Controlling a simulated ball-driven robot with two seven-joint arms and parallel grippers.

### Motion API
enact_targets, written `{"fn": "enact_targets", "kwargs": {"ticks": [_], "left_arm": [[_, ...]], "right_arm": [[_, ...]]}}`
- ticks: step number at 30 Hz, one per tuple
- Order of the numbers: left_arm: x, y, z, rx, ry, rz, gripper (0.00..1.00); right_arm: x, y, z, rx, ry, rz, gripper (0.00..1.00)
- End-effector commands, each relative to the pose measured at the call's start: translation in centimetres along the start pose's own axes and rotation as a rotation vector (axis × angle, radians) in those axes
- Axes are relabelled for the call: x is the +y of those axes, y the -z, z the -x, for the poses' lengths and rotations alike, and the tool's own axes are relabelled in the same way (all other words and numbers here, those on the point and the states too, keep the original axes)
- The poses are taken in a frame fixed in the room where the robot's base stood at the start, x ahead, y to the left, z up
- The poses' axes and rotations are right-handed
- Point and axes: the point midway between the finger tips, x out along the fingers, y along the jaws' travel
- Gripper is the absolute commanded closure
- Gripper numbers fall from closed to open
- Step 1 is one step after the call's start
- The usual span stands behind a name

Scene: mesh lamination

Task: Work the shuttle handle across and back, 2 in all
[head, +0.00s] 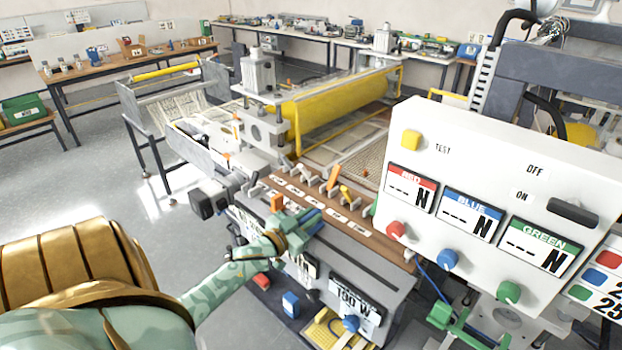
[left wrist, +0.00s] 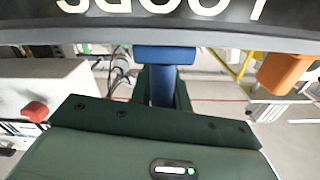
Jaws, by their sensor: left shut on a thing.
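My left gripper (head: 306,226) reaches in from the lower left to the front edge of the laminating machine (head: 372,262). It is shut on a blue handle, of which a bit of blue shows at the fingers. In the left wrist view the blue handle (left wrist: 165,56) stands between the dark green fingers, under a dark panel (left wrist: 215,14) with upside-down white lettering. An orange block (head: 277,202) sits just left of the gripper on the front edge; an orange block also shows in the left wrist view (left wrist: 285,72). The fingers hide the handle's lower part. My right gripper is not in view.
A row of labelled levers (head: 330,182) stands on the brown ledge behind the gripper. A white control box (head: 480,150) with red, blue and green knobs stands close on the right. A yellow roller (head: 340,105) lies behind. The floor (head: 105,180) at left is clear.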

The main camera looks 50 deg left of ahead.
Motion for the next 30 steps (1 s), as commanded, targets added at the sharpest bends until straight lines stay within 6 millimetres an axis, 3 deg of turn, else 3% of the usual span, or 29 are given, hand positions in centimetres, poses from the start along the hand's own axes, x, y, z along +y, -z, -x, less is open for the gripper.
{"fn": "enact_targets", "kwargs": {"ticks": [1,3,14,17,30], "left_arm": [[-0.5,0.1,0.0,0.0,0.007,-0.008,0.74],[-0.4,0.1,0.0,0.0,0.006,-0.007,0.62],[-0.2,0.0,0.8,-0.001,0.004,-0.002,0.62],[-0.2,-0.1,2.5,-0.003,0.003,-0.001,0.62],[-0.4,-0.2,13.7,-0.004,0.005,-0.003,0.62]], "right_arm": [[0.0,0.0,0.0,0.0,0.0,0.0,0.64],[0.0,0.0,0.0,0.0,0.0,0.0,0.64],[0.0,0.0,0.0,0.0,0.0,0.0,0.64],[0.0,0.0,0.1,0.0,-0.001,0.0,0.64],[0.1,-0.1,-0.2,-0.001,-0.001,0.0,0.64]]}}
